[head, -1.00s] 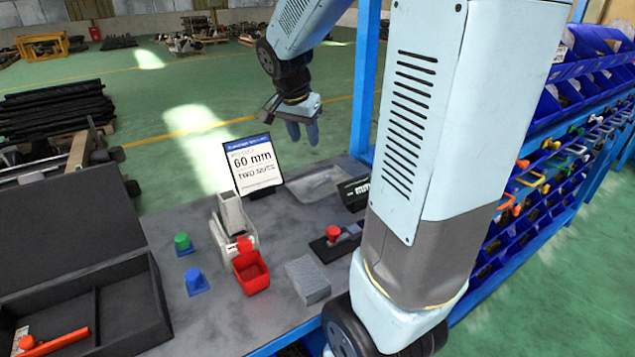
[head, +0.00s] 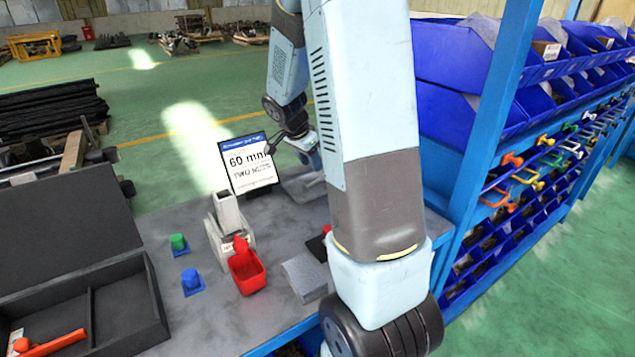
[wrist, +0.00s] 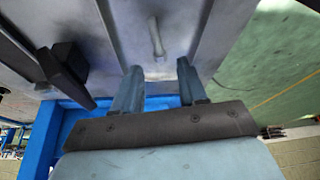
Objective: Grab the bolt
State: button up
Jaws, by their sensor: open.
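The bolt (wrist: 156,38) shows in the wrist view as a small grey shaft with a wider end. It lies on the grey surface of a shallow tray (wrist: 205,42), just beyond my fingertips. My gripper (wrist: 158,70) is open, its two fingers apart and nothing between them. The bolt lies ahead of the gap between the fingers, roughly in line with it, not touching them.
A sign (head: 248,163) reading 60 mm, two nuts, stands close to my wrist. Blue shelving (head: 480,130) is on the right.

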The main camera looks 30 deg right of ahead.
aim_at(318, 180)
jog(key=shift+x, duration=3.15)
jog(key=shift+s+a+f, duration=0.1)
jog(key=shift+s+a, duration=0.05)
grip_shut()
